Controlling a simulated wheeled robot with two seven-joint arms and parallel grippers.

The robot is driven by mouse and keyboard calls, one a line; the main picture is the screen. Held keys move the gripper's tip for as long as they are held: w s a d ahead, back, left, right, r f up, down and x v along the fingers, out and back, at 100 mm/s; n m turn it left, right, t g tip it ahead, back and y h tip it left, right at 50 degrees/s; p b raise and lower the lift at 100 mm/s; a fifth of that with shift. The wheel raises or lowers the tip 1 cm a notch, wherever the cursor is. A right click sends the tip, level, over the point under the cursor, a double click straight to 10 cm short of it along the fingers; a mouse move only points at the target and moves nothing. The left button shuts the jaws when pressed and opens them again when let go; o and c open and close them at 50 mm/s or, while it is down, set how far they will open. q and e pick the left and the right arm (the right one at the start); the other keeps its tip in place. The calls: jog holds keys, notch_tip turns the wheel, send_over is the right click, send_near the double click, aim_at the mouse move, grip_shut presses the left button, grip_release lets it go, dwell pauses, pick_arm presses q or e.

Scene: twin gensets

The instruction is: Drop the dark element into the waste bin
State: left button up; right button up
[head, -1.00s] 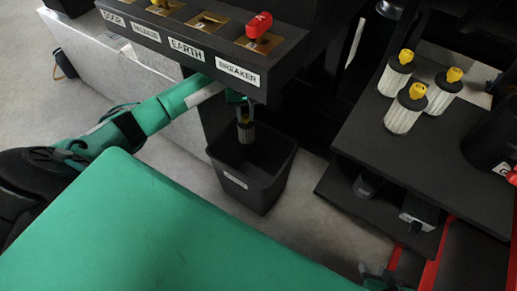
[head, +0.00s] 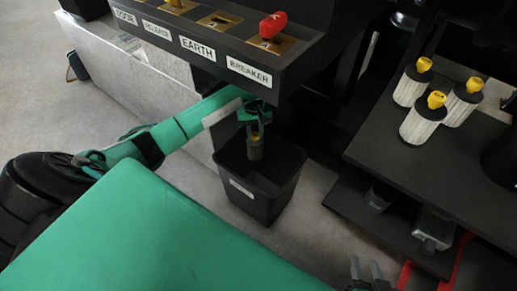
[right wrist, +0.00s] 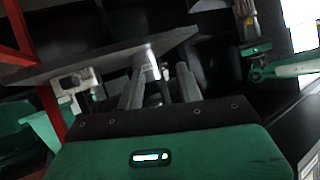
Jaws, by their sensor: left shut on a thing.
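My left gripper (head: 256,118) is shut on the dark element (head: 256,150), a small dark cylinder with a yellow top, hanging upright. The element appears over the opening of the black waste bin (head: 262,203), which has a white label on its front. I cannot tell whether its lower end is below the rim. The left gripper (right wrist: 256,50) and the element (right wrist: 247,18) also show in the right wrist view. My right gripper (head: 367,272) is at the bottom of the head view, its fingers apart and empty.
A dark panel (head: 290,70) with labelled switches, including a red handle (head: 272,25), overhangs the bin's back. Several white yellow-topped elements (head: 423,127) stand on a dark shelf (head: 385,135) to the right. A grey device (head: 433,230) sits on a lower shelf.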

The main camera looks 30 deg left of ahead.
pick_arm(q)
jog(key=o, duration=1.1)
jog(key=shift+c, duration=0.2)
jog(key=shift+r, duration=0.1)
notch_tip(320, 180, up, 14)
jog(key=w+a+p, duration=0.1)
jog(key=shift+f+p, duration=0.25)
jog(key=shift+p, duration=0.05)
pick_arm(e)
jog(key=d+g, duration=0.1)
jog(key=d+g+h, duration=0.1)
jog(key=d, duration=0.1)
jog(key=shift+s+f, duration=0.1)
jog(key=shift+s, duration=0.3)
pick_arm(q)
jog(key=shift+w, duration=0.1)
